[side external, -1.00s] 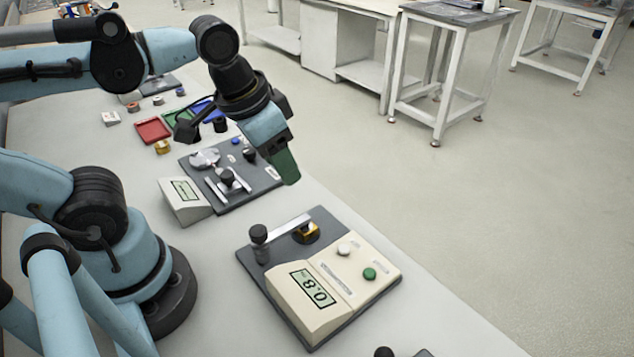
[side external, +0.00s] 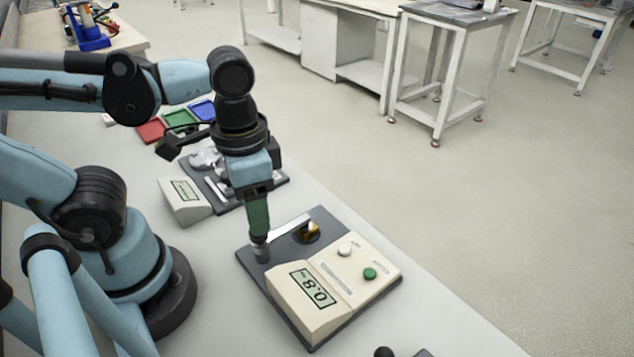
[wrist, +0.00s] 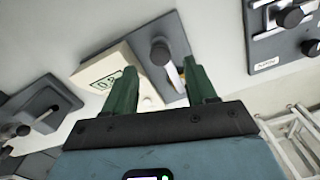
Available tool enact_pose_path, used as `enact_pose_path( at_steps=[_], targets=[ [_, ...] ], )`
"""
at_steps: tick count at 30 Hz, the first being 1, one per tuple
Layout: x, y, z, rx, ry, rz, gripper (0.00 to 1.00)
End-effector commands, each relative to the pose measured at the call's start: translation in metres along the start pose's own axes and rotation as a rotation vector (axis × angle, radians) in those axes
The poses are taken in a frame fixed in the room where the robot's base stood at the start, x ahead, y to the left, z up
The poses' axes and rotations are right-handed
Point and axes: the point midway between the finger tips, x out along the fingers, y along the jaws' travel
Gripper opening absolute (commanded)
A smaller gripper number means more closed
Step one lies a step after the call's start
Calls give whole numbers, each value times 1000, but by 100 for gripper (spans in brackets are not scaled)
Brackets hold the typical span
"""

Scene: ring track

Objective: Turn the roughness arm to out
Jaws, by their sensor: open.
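The roughness device is a beige box (side external: 322,317) on a dark plate, with a display reading about 0.8. Its silver arm (side external: 290,226) runs from a round post (side external: 261,251) at the plate's left corner towards a brass-coloured piece (side external: 307,233). My gripper (side external: 260,236) points down at the post, its green fingers covering the black knob on top. In the wrist view my gripper (wrist: 160,65) is open, and the black knob (wrist: 161,52) with the silver arm (wrist: 173,76) shows between the two fingers. I cannot tell whether a finger touches the knob.
Another dark-plated device with a small display box (side external: 186,201) stands just behind. Red (side external: 151,131), green (side external: 181,120) and blue (side external: 203,110) trays lie further back. A black knob (side external: 384,352) shows at the front edge. The bench right of the devices is clear.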

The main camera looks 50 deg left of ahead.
Motion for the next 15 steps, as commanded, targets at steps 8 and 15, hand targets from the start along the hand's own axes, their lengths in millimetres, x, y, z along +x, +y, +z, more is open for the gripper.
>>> enact_pose_path(
  at_steps=[8,15],
  targets=[
    [28,0,-1,0,1,1,56],
    [41,0,0,0,1,1,56]
  ],
)
